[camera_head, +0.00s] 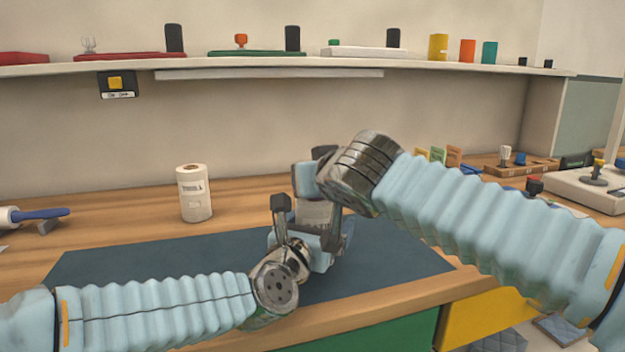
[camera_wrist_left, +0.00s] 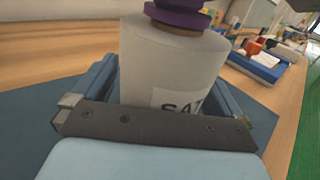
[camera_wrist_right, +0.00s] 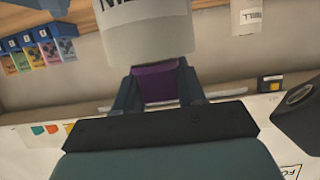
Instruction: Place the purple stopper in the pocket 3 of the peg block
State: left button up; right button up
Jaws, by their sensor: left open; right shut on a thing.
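A white labelled bottle (camera_wrist_left: 172,62) stands between the fingers of my left gripper (camera_head: 312,228), which is open around it. The purple stopper (camera_wrist_left: 182,14) shows at the top of the bottle, above a brown ring, in the left wrist view. My right gripper (camera_wrist_right: 157,92) is shut on the purple stopper (camera_wrist_right: 158,82). The bottle (camera_wrist_right: 150,32) also shows beyond the stopper in the right wrist view. Whether the stopper is seated or slightly lifted, I cannot tell. In the head view the grippers largely hide the bottle. A wooden block with upright pegs (camera_head: 521,169) is at the right; its pocket numbers are unreadable.
A dark blue mat (camera_head: 150,265) lies under the grippers. Another white labelled bottle (camera_head: 194,195) stands behind the mat, left of the grippers. A blue-handled tool (camera_head: 40,214) lies at far left. A white device (camera_head: 585,188) stands at far right. A shelf (camera_head: 270,65) runs along the wall.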

jog(key=o, duration=1)
